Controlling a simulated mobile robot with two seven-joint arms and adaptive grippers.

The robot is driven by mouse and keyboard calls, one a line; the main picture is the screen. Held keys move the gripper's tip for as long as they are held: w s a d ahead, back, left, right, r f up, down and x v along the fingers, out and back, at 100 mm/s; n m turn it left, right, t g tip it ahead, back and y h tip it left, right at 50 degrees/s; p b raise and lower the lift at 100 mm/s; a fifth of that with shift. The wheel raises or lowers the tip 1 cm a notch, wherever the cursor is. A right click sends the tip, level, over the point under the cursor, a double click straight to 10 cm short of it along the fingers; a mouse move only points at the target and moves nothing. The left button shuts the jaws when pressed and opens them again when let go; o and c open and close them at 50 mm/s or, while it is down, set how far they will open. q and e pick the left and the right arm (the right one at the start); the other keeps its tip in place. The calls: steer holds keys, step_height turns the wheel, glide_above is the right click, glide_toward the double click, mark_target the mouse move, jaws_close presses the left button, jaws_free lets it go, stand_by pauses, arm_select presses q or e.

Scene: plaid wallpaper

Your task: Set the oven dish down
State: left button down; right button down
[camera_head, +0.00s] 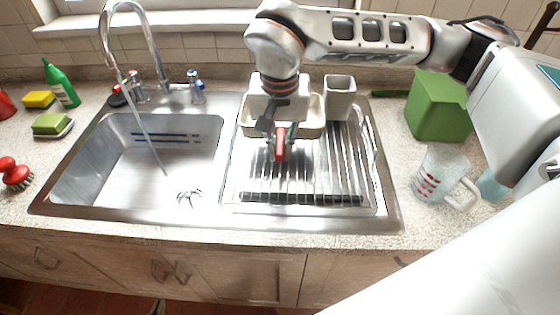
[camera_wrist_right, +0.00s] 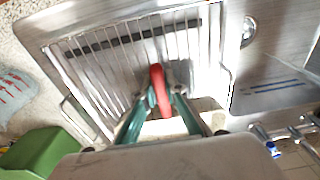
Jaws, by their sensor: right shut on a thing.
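The cream oven dish (camera_head: 313,129) is over the back of the metal drying rack, to the right of the sink basin. It also shows in the right wrist view (camera_wrist_right: 205,105), partly hidden by my gripper. My right gripper (camera_head: 275,142) points down in front of the dish and is shut on a red piece (camera_head: 280,150) that looks like its handle. The red piece also shows between the fingers in the right wrist view (camera_wrist_right: 160,90). Its join to the dish is hidden, and I cannot tell whether the dish touches the rack. My left gripper is not in view.
The drying rack (camera_head: 300,177) is bare at the front. A green container (camera_head: 438,108) and a clear measuring jug (camera_head: 440,172) stand on the right counter. The sink basin (camera_head: 140,170) and tap (camera_head: 147,45) are left.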

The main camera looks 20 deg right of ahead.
mark_target(280, 173)
steer(key=shift+f, duration=2.25)
steer(key=c, duration=2.1)
jaws_free()
steer(key=shift+r, duration=0.1)
steer(key=r, duration=0.7)
steer(key=s+r, duration=0.1)
steer(key=r, duration=0.3)
steer(key=shift+a+r, duration=0.25)
steer(key=shift+r, duration=0.1)
